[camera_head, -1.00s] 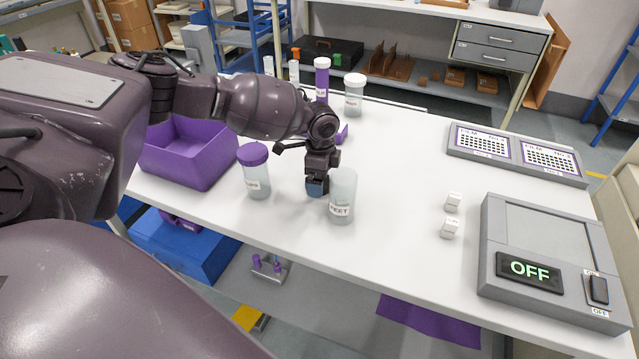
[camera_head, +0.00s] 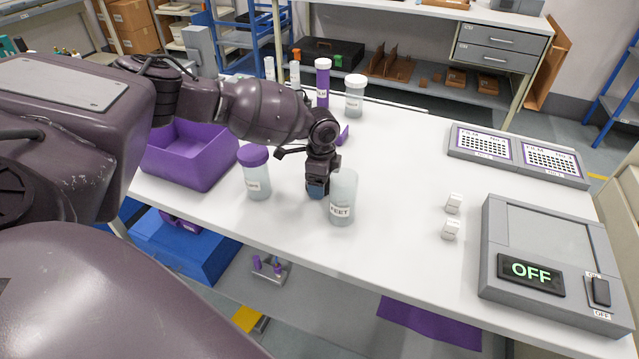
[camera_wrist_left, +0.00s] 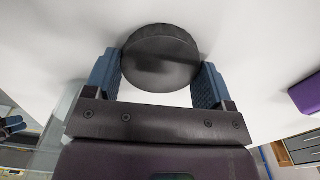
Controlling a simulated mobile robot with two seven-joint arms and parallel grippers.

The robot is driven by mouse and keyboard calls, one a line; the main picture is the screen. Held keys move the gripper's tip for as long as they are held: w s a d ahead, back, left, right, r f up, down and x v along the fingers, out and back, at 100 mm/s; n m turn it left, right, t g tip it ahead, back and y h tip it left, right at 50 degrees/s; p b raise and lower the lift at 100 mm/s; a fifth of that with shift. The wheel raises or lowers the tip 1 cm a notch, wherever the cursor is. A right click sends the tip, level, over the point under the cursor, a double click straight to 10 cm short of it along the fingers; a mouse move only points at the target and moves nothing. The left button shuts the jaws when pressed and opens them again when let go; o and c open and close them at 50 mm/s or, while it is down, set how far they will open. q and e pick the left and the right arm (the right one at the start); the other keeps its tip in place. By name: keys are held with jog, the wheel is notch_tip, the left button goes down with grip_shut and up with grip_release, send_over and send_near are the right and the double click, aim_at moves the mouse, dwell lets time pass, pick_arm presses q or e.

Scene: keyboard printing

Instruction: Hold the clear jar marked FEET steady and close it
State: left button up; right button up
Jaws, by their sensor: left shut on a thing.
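The clear jar marked FEET (camera_head: 342,198) stands upright on the white table, its top uncovered. My left gripper (camera_head: 318,190) points down just to the left of the jar, low over the table. In the left wrist view the blue finger pads of this gripper (camera_wrist_left: 160,70) are shut on a dark round lid (camera_wrist_left: 160,55) with a ribbed edge, one pad at each side. The lid is hidden in the head view. I cannot tell whether the gripper touches the jar.
A purple-capped jar (camera_head: 256,175) stands left of the gripper, by a purple bin (camera_head: 190,165). A purple bottle (camera_head: 323,84) and white-capped jar (camera_head: 354,97) stand behind. The table's middle is clear.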

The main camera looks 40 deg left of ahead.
pick_arm(q)
jog(key=shift+r, duration=0.1)
notch_tip(320, 180, up, 20)
jog(key=p, duration=0.3)
pick_arm(e)
notch_tip(320, 180, up, 2)
jog(key=shift+s+d+r, duration=0.1)
jog(key=shift+s+d, duration=0.05)
jog(key=shift+s+d, duration=0.1)
pick_arm(q)
jog(key=s+d+f+n, duration=0.2)
jog(key=s+d+n, duration=0.4)
jog(key=d+n, duration=0.1)
jog(key=s+d+f+n, duration=0.3)
jog(key=s+d+n, duration=0.3)
jog(key=d, duration=0.4)
jog(key=shift+s+n, duration=0.4)
jog(key=shift+s, duration=0.15)
pick_arm(e)
jog(key=shift+c, duration=0.3)
